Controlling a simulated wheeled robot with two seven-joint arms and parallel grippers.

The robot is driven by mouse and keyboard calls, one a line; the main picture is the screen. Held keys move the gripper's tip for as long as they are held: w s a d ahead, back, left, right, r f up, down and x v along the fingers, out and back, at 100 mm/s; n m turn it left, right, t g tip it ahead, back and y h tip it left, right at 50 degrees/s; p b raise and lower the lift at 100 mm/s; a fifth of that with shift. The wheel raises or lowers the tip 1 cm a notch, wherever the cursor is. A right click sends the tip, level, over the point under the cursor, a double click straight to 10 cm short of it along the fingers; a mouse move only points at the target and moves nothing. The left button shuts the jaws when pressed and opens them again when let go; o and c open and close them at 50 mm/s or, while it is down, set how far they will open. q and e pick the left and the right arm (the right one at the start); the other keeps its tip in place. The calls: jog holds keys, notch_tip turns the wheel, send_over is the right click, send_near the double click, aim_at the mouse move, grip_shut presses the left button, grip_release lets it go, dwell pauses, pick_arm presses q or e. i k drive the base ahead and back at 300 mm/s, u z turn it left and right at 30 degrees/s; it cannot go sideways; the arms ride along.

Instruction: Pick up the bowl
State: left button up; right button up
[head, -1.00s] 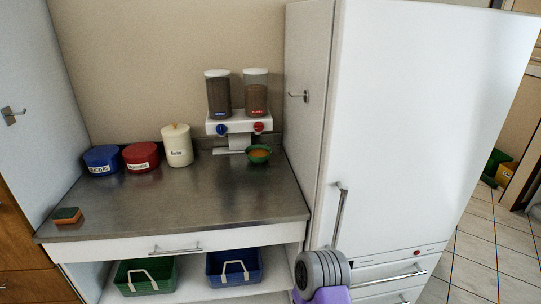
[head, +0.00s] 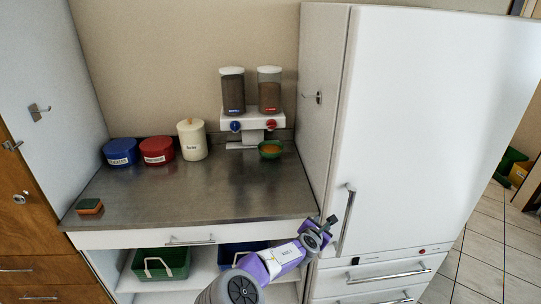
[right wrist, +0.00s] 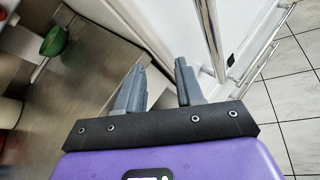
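A small green bowl (head: 270,149) with orange contents stands on the metal counter (head: 200,194), below the two dispensers at the back right. In the right wrist view the bowl (right wrist: 54,40) shows at the upper left, apart from the fingers. My right gripper (head: 329,224) is in front of the counter's right front corner, close to the fridge door handle. In the right wrist view its two fingers (right wrist: 160,80) are spread with nothing between them. My left gripper is not in view.
The white fridge (head: 430,130) with its long handle (head: 347,220) borders the counter on the right. Dispensers (head: 252,100) overhang near the bowl. A cream canister (head: 192,140), red tub (head: 157,151), blue tub (head: 121,153) and sponge (head: 89,206) stand left. The counter's middle is clear.

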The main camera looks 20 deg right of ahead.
aim_at(269, 150)
jog(key=i, duration=1.5)
